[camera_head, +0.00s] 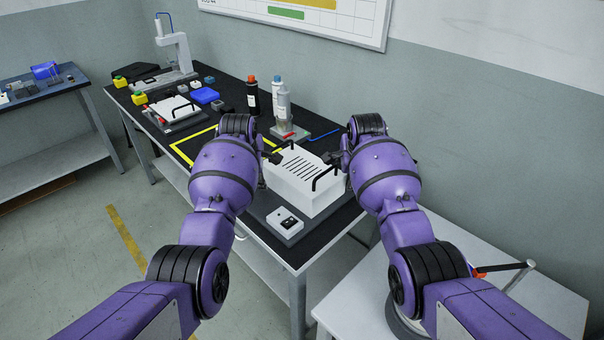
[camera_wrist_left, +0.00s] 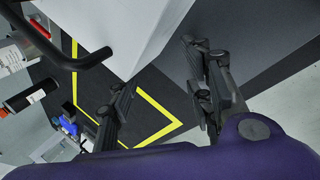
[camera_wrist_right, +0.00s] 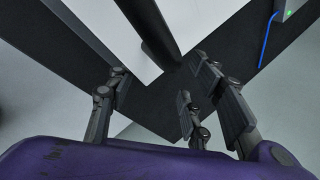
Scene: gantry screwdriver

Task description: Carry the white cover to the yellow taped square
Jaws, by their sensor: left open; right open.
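The white cover (camera_head: 303,184) is a box with black slots on top and a black handle at each end. It sits at the near end of the black bench, on a dark grey base. The yellow taped square (camera_head: 197,146) lies on the bench beyond it to the left, partly hidden by my left arm. My left gripper (camera_head: 268,168) is open at the cover's left side; its fingers (camera_wrist_left: 160,95) are apart with nothing between them. My right gripper (camera_head: 336,160) is open by the right handle; its wrist view shows the spread fingers (camera_wrist_right: 155,100) and the black handle (camera_wrist_right: 153,30) just ahead.
A small white switch box (camera_head: 285,222) stands in front of the cover. A white side table (camera_head: 530,300) is at the right. More tools fill the bench's far end.

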